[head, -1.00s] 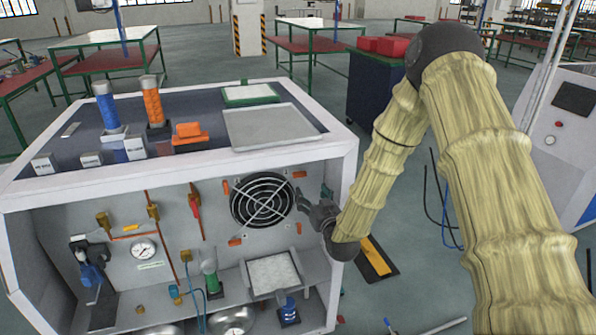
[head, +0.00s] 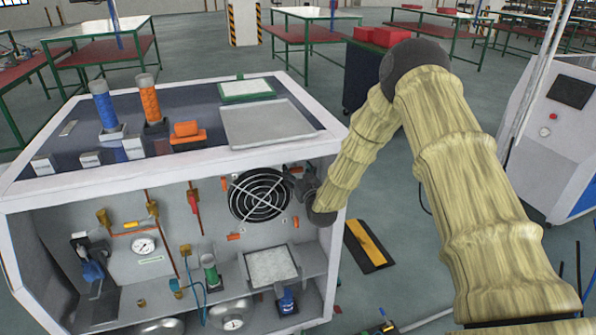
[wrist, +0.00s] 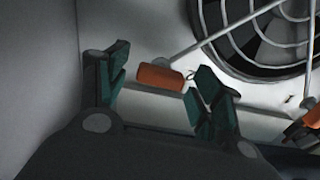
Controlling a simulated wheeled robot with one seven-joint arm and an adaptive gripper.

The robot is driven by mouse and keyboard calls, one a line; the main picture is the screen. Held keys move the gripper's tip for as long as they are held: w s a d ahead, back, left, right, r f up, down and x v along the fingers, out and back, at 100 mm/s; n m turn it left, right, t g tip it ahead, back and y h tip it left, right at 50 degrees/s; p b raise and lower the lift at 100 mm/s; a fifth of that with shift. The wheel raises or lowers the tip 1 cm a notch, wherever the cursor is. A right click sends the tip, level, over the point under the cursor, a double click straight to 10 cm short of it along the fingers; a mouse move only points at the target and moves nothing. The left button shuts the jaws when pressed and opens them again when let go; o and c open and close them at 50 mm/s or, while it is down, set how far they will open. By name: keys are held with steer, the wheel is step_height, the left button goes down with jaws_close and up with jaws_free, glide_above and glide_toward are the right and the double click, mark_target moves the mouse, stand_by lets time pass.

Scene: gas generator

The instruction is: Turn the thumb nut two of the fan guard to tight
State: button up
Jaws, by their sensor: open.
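The fan guard (head: 260,194) is a round black and white wire grille on the back wall of the open cabinet. Orange thumb nuts sit around it, at its upper left (head: 224,185), lower left (head: 233,237) and lower right (head: 296,222). My gripper (head: 292,183) is at the guard's upper right side and hides much there. In the wrist view its green-padded fingers (wrist: 163,65) are open, with one orange thumb nut (wrist: 160,77) showing between them. Contact cannot be told. Another orange nut (wrist: 304,132) shows at the right edge. No label shows which is nut two.
The cabinet's right side wall (head: 335,215) is close beside my gripper. Below the guard are a white-topped box (head: 270,264), a green fitting (head: 210,268) and a blue fitting (head: 286,301). A grey tray (head: 268,124) lies on the cabinet top.

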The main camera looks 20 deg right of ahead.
steer(key=c, duration=1)
steer(key=shift+m+b, duration=0.3)
steer(key=shift+b, duration=0.15)
steer(key=m+b, duration=0.2)
steer(key=b, duration=0.1)
steer(key=shift+d+f+m, duration=0.1)
steer(key=shift+f+m, duration=0.1)
steer(key=shift+m, duration=0.2)
steer(key=m+b, duration=1.3)
steer(key=shift+m, duration=0.4)
steer(key=shift+r+b, duration=0.1)
steer(key=shift+b, duration=0.2)
